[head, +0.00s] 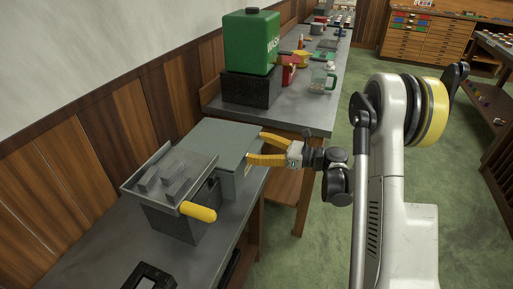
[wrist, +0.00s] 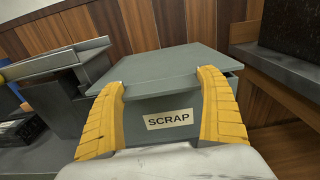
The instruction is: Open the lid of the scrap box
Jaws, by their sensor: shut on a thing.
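The scrap box (head: 230,181) is grey-green and stands on the near bench. Its "SCRAP" label (wrist: 168,120) faces me in the wrist view. Its flat lid (wrist: 165,60) covers the top, and the lid's front lip juts out over the box front. My gripper (head: 258,147) reaches in from the right in the head view. Its two yellow fingers, with the space between them (wrist: 163,84) in the wrist view, are shut on the lid, one at each side of its front lip. A dark band shows under the lip; I cannot tell whether the lid is raised.
A grey machine with a metal tray (head: 170,177) and a yellow handle (head: 198,212) stands close to the box's left. A green wash tank (head: 252,42) on a black block (head: 250,88) stands on the bench beyond. A wood-panelled wall (head: 110,115) runs behind.

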